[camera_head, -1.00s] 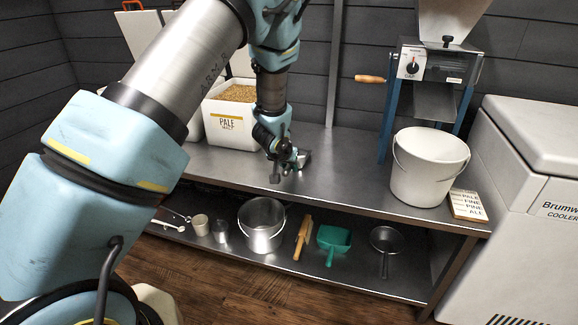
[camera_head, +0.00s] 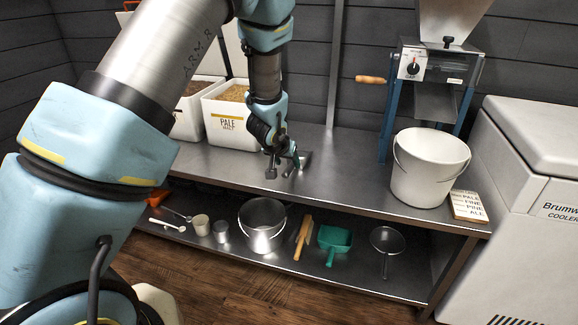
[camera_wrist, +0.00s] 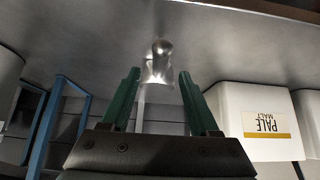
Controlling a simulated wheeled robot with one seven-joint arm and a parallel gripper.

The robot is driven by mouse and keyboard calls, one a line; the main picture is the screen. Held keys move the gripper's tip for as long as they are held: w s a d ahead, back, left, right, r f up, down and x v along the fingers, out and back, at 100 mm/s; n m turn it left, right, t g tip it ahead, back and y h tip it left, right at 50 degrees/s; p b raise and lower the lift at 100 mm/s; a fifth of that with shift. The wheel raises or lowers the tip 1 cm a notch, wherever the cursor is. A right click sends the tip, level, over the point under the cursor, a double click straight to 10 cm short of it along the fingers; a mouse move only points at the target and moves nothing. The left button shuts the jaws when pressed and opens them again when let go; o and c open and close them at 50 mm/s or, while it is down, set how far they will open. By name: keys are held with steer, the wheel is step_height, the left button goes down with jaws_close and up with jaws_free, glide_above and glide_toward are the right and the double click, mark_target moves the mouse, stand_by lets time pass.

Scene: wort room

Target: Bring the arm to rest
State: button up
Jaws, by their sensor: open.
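My arm reaches from the left over the steel bench (camera_head: 345,170). My gripper (camera_head: 282,170) hangs in front of the bin marked PALE MALT, pointing down towards the bench. In the wrist view the two green fingers of my gripper (camera_wrist: 158,80) stand wide apart with nothing held between them. A small shiny metal or clear thing (camera_wrist: 158,62) shows on the bench beyond the fingertips. It also shows right beside the gripper in the head view (camera_head: 304,158); I cannot tell exactly what it is.
The pale malt bin (camera_head: 226,130) stands behind the gripper. To the right are a mill (camera_head: 410,68), a white bucket (camera_head: 430,180), a recipe board (camera_head: 468,206) and a cooler (camera_head: 530,200). The lower shelf holds a steel pot (camera_head: 262,240) and a green scoop (camera_head: 334,240). The bench middle is clear.

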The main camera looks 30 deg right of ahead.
steer(key=v, duration=0.6)
steer(key=w+a+r+n+y, duration=0.1)
steer(key=a+r+n+y, duration=0.1)
steer(key=a, duration=0.7)
steer(key=w+a+r+n+y, duration=0.1)
steer(key=a+r+n, duration=0.1)
steer(key=a, duration=0.7)
steer(key=s+a+r+n+g+y, duration=0.1)
steer(key=s+a+r+n+g, duration=0.1)
steer(key=s+a, duration=0.55)
steer(key=s+a+r+n+g+y, duration=0.15)
steer(key=s+a, duration=0.25)
steer(key=a, duration=0.6)
step_height(320, 180, up, 17)
steer(key=p, duration=1.6)
steer(key=shift+f, duration=0.2)
steer(key=shift+s+g+h, duration=0.15)
steer(key=shift+g+h, duration=0.1)
